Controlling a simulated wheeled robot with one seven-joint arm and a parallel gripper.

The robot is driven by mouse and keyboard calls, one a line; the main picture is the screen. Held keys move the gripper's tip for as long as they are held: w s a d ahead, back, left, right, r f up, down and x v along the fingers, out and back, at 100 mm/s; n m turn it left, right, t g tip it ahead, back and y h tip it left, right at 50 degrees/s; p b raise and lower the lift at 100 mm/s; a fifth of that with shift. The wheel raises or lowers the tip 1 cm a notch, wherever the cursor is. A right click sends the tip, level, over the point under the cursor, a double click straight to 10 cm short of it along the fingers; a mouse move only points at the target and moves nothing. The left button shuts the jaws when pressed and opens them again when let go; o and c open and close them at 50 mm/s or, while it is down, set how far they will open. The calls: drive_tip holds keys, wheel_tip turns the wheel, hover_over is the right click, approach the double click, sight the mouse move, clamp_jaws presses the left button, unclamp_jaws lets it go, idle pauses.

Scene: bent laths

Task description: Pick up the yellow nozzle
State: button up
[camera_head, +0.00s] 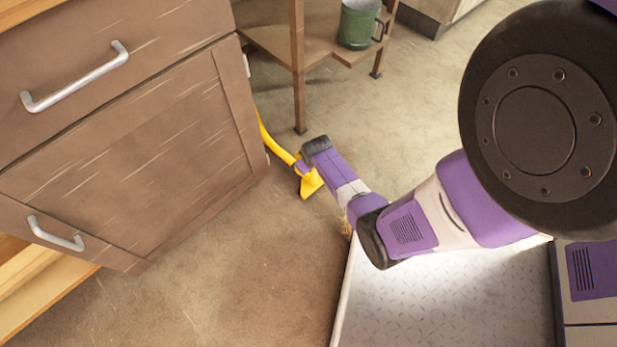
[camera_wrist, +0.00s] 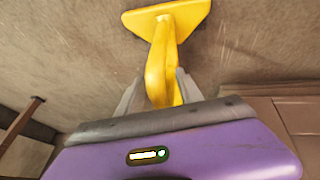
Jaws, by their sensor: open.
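The yellow nozzle (camera_head: 310,183) is on the floor just past the corner of the brown cabinet, with a curved yellow neck running up and left behind the cabinet edge. In the wrist view the nozzle (camera_wrist: 168,20) shows its flared flat head at the top and its neck coming down toward my gripper. My gripper (camera_wrist: 155,84) is open, with a grey finger on each side of the neck. I cannot tell whether either finger touches it. In the head view my gripper (camera_head: 301,168) is at the nozzle, mostly hidden by my own wrist.
The brown cabinet (camera_head: 130,160) with metal handles stands close on the left. A wooden stand (camera_head: 298,70) behind has a green mug (camera_head: 358,25) on its lower shelf. Open floor (camera_head: 230,270) lies in front of the cabinet.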

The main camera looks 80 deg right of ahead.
clamp_jaws()
idle(1.4)
